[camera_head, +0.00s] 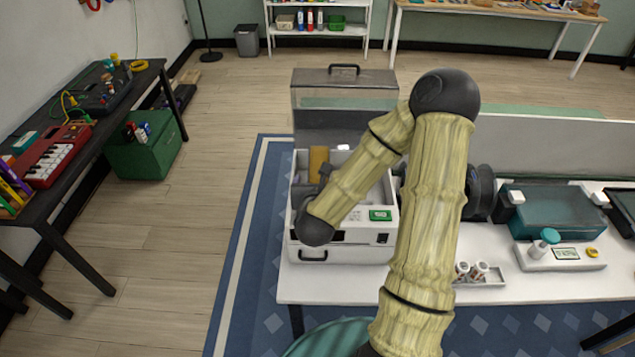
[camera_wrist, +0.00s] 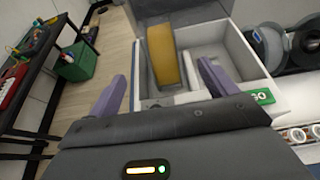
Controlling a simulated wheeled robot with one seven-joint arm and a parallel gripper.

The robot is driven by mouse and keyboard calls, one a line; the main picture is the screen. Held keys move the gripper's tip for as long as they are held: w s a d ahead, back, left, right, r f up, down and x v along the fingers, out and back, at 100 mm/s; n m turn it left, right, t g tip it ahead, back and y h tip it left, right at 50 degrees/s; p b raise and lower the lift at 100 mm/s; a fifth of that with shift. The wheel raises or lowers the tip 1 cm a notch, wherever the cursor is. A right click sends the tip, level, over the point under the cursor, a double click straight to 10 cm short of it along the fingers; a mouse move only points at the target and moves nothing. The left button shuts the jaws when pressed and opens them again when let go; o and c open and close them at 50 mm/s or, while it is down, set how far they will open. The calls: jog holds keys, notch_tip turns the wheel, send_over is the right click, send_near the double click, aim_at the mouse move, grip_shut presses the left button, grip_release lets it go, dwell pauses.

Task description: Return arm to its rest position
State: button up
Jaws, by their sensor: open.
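My arm (camera_head: 432,205) reaches up and bends back down over the white open-topped machine (camera_head: 348,252) on the white table. My gripper (camera_wrist: 160,84) shows in the wrist view with its two purple fingers spread wide and nothing between them. It points at the open machine, whose inside holds an upright yellow-brown block (camera_wrist: 163,55). The block seems to stand beyond the fingertips, apart from them. The block also shows in the head view (camera_head: 318,162). In that view my arm hides part of the machine, and the fingers are not clear.
The machine's lid (camera_head: 345,92) stands raised at its back. A teal-lidded unit (camera_head: 545,210) and a small tray with cups (camera_head: 480,275) are to the right. A dark bench (camera_head: 95,135) with a red keyboard (camera_head: 52,160) stands left.

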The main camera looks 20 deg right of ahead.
dwell(0.5)
jog(key=s+a+f+n+g+y, duration=0.1)
jog(key=s+a+n+g+y, duration=0.2)
jog(key=n, duration=0.8)
jog(key=s+a+n+g+y, duration=0.1)
jog(key=a+n+y, duration=0.35)
jog(key=n, duration=0.75)
jog(key=s+r+n+g+h, duration=0.1)
jog(key=s+r+n+g, duration=0.1)
jog(key=s+n, duration=0.4)
jog(key=s+r+n+g+h, duration=0.1)
jog(key=s+r+n+g, duration=0.2)
jog(key=s+n, duration=0.4)
jog(key=n+g, duration=0.1)
jog(key=n, duration=0.3)
jog(key=shift+d+n, duration=0.3)
